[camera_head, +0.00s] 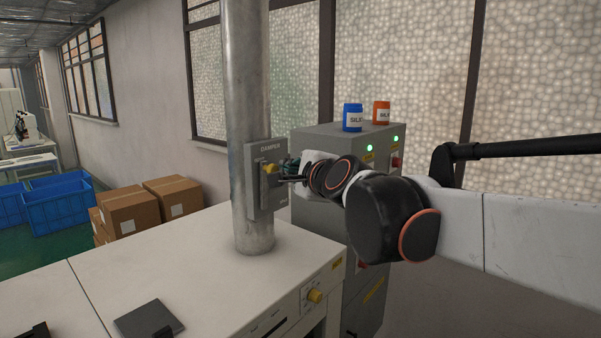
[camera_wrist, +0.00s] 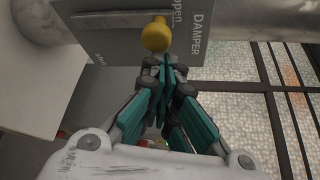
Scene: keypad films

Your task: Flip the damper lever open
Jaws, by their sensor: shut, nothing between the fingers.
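The damper panel (camera_head: 265,205) is a grey plate on the vertical metal duct pipe, marked DAMPER at its top. Its yellow lever knob (camera_head: 271,168) stands near the top of the panel. In the wrist view the knob (camera_wrist: 156,36) is at the end of the dark slot (camera_wrist: 115,20) beside the word "open", with a "shut" mark toward the other end. My gripper (camera_head: 284,178) is just right of the panel. In the wrist view its teal fingers (camera_wrist: 165,62) are shut and empty, their tips close by the knob. Whether they touch it I cannot tell.
The metal pipe (camera_head: 247,80) stands on a white worktop (camera_head: 200,260). A grey cabinet (camera_head: 330,145) with green lights, a blue can (camera_head: 352,118) and an orange can (camera_head: 381,112) is behind my arm. Cardboard boxes (camera_head: 130,215) and blue crates (camera_head: 57,208) are at left.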

